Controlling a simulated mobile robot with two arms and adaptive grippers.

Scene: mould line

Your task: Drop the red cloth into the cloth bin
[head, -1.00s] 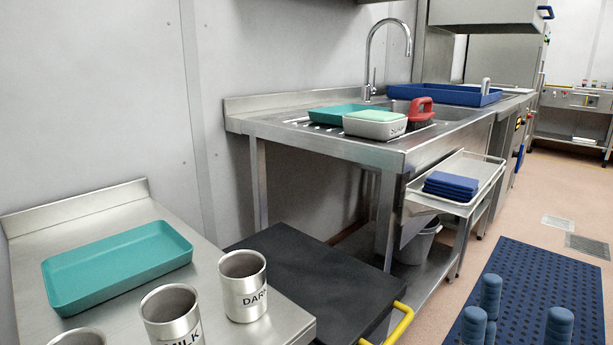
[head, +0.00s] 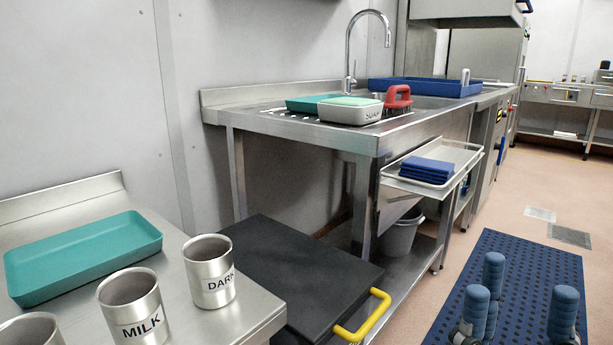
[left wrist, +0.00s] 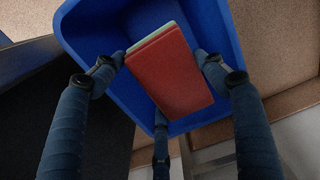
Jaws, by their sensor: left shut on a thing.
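The red cloth (left wrist: 173,75) is a flat folded pad in the left wrist view, with a pale green strip along its upper edge. My left gripper (left wrist: 160,80) is shut on it, its dark blue fingers at the sides and lower edge. A blue bin (left wrist: 82,38) lies behind and around the cloth in that view. I cannot tell how far the cloth is above its floor. The left gripper and the bin do not show in the head view. My right gripper (head: 520,300) is open and empty at the lower right of the head view.
A black lid-like top with a yellow handle (head: 362,322) stands beside the steel table with labelled cups (head: 210,272) and a teal tray (head: 82,255). Beyond is a sink bench (head: 300,135) with blue cloths (head: 428,168) on a side tray. A blue mat (head: 520,270) lies on open floor.

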